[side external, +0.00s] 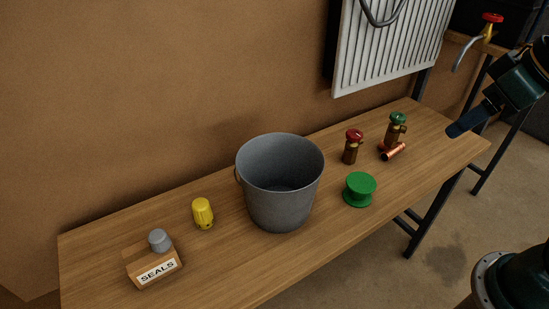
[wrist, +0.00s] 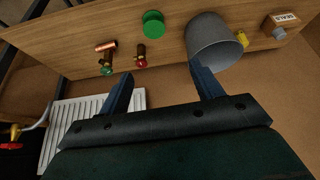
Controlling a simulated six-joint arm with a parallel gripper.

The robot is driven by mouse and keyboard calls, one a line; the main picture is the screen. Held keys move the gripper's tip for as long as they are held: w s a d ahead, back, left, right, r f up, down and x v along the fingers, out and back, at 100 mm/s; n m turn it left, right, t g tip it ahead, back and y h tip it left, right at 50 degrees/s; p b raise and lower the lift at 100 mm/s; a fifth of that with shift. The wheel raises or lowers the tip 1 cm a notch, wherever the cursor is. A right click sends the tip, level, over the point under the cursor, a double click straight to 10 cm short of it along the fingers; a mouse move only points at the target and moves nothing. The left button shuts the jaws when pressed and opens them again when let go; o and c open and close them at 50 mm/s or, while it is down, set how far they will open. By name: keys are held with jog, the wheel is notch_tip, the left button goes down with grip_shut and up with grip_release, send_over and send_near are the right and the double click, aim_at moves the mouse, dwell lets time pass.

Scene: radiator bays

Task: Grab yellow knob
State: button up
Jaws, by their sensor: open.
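The yellow knob (side external: 203,213) stands upright on the wooden bench, between the grey bucket and the seals box. In the wrist view the yellow knob (wrist: 243,40) shows at the right, just beyond the bucket and partly hidden by it. My gripper (side external: 455,131) is at the right end of the bench, raised and far from the knob. Its two blue fingers show wide apart in the wrist view (wrist: 160,84), with nothing between them.
A grey bucket (side external: 281,185) stands mid-bench, between my gripper and the knob. A seals box (side external: 153,268), green spool (side external: 359,190), red-topped valve (side external: 352,147), green-topped valve (side external: 396,128) and copper fitting (side external: 394,152) are also there. A white radiator (side external: 385,50) hangs behind.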

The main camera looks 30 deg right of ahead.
jog(key=w+a+r+n, duration=0.15)
jog(key=w+a, duration=0.45)
jog(key=w, duration=0.6)
jog(key=n+g+y, duration=0.2)
jog(key=n+y, duration=0.1)
jog(key=n, duration=0.4)
send_over(200, 203)
jog(key=d, duration=0.1)
jog(key=shift+m, duration=0.25)
notch_tip(200, 203, down, 23)
jog(key=shift+s+f, duration=0.1)
jog(key=shift+s, duration=0.05)
jog(key=shift+a+f, duration=0.35)
jog(key=shift+f, duration=2.35)
